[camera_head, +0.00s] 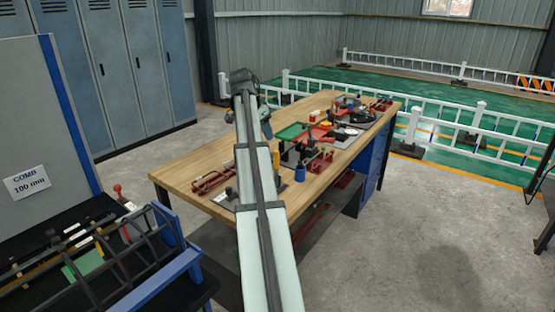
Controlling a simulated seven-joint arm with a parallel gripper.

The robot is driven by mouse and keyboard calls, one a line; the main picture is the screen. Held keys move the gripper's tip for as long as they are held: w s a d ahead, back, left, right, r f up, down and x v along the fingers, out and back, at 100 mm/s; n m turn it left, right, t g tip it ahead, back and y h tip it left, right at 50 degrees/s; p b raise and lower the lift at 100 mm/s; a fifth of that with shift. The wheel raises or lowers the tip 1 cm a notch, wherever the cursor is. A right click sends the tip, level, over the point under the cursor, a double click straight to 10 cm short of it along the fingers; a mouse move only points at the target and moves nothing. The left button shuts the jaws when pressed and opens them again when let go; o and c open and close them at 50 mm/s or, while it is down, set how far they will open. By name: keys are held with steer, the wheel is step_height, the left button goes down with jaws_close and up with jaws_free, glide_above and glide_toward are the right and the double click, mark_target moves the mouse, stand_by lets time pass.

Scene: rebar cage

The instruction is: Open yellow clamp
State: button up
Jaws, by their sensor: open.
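I cannot surely make out a yellow clamp in the head view. Small yellowish parts show on the dark bench at the left, beside the rebar cage (125,262), but their shape is too small to tell. My arm rises from the bottom middle, and its upper end bends away over the wooden table.
The wooden table (190,174) carries red clamp-like tools (213,180), a blue cup (300,173), a green tray (291,131) and other small items. A grey panel (30,120) with a "COMB 100 mm" sign stands behind the dark bench.

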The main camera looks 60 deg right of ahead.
mark_target(277, 158)
steer(key=x, duration=0.9)
steer(key=s+x, duration=0.1)
steer(key=x, duration=0.4)
steer(key=shift+d, duration=0.2)
steer(key=shift+c, duration=0.5)
jaws_close()
